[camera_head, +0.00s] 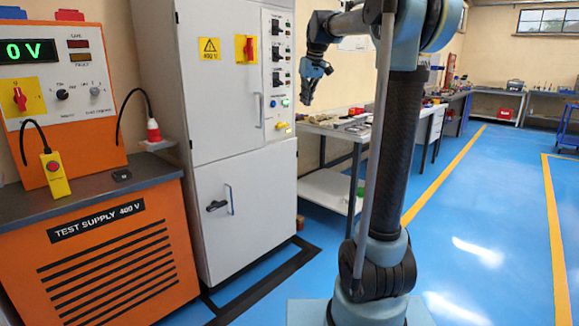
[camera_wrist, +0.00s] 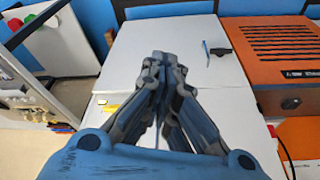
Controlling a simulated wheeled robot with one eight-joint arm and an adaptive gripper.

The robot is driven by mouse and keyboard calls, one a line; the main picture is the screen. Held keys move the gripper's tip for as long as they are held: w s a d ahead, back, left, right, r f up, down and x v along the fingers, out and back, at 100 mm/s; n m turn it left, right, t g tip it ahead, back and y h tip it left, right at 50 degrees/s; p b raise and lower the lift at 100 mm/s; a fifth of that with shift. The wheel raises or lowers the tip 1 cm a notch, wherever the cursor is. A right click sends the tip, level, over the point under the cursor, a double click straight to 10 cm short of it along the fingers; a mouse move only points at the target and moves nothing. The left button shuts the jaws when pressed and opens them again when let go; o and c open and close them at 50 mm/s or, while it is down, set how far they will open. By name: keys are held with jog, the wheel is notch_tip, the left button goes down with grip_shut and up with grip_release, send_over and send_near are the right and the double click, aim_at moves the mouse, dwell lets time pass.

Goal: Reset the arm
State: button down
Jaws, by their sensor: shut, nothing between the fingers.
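My gripper (camera_head: 308,98) is at the end of my raised arm, in front of the wall and above the left end of the workbench in the head view. It is just right of the grey cabinet and apart from it. In the wrist view my gripper (camera_wrist: 163,62) points at the cabinet, its fingers together with nothing between them.
The grey cabinet (camera_head: 225,120) has doors, handles and a switch panel. The orange test supply (camera_head: 118,255) stands left of it, with a yellow pendant (camera_head: 54,176) on top. A workbench (camera_head: 340,130) holds small parts. The blue floor (camera_head: 485,215) at right is clear.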

jog(key=s+d+f+m, duration=0.1)
jog(key=s+d+f, duration=0.3)
jog(key=s+f, duration=0.7)
jog(key=s+d+f+m+h, duration=0.1)
jog(key=s+d+f, duration=0.3)
jog(key=s+f, duration=0.8)
jog(key=s+d+f+m, duration=0.3)
jog(key=s+f, duration=0.8)
jog(key=s, duration=0.7)
jog(key=shift+s+d+f+g+h, duration=0.15)
jog(key=shift+d+f+g+h, duration=0.2)
jog(key=shift+d, duration=0.5)
jog(key=shift+w+f, duration=0.25)
jog(key=shift+w, duration=0.25)
